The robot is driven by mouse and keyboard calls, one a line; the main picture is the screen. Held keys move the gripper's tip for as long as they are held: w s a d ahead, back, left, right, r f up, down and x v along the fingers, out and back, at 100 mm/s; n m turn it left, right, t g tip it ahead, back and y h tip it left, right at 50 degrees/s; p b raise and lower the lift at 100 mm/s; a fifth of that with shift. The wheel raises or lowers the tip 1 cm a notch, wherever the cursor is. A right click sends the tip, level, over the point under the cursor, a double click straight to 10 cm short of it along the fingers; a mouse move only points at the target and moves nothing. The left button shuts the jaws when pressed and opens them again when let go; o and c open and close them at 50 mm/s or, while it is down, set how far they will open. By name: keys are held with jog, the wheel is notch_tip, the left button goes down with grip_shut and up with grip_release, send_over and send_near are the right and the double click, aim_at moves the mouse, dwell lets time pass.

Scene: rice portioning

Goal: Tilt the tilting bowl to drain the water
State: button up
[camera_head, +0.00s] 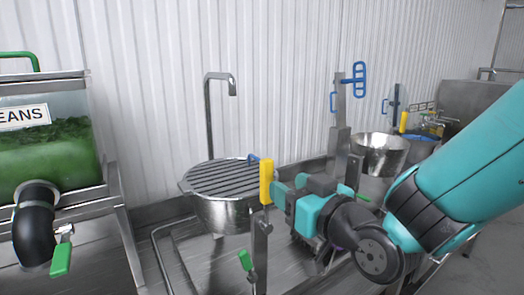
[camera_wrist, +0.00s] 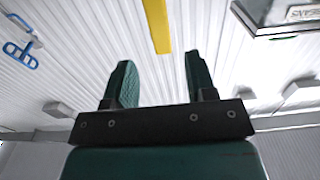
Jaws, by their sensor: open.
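A steel bowl (camera_head: 225,213) with a slatted grate (camera_head: 222,178) on top stands upright and level left of centre in the head view; I take it as the tilting bowl. A lever with a yellow handle (camera_head: 266,182) stands upright at its right side. My gripper (camera_head: 279,190) is just right of this handle in the head view. In the wrist view, my gripper (camera_wrist: 158,80) is open, its two fingers apart. The yellow handle (camera_wrist: 157,25) shows there beyond the fingertips, in line with the gap. Contact is not visible. The bowl's inside is mostly hidden by the grate.
A tap (camera_head: 209,100) rises behind the bowl. A second steel bowl (camera_head: 380,152) and a blue handle (camera_head: 357,80) are at the right. A green-filled tank (camera_head: 55,150) with a black pipe (camera_head: 33,220) and a green-handled valve (camera_head: 61,257) is at the left. A white corrugated wall is behind.

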aim_at(270, 176)
jog(key=p+x, duration=0.3)
jog(key=x, duration=0.6)
jog(key=shift+w+a+f+p, duration=0.1)
jog(key=shift+w+a+p, duration=0.15)
jog(key=shift+p, duration=0.15)
grip_shut()
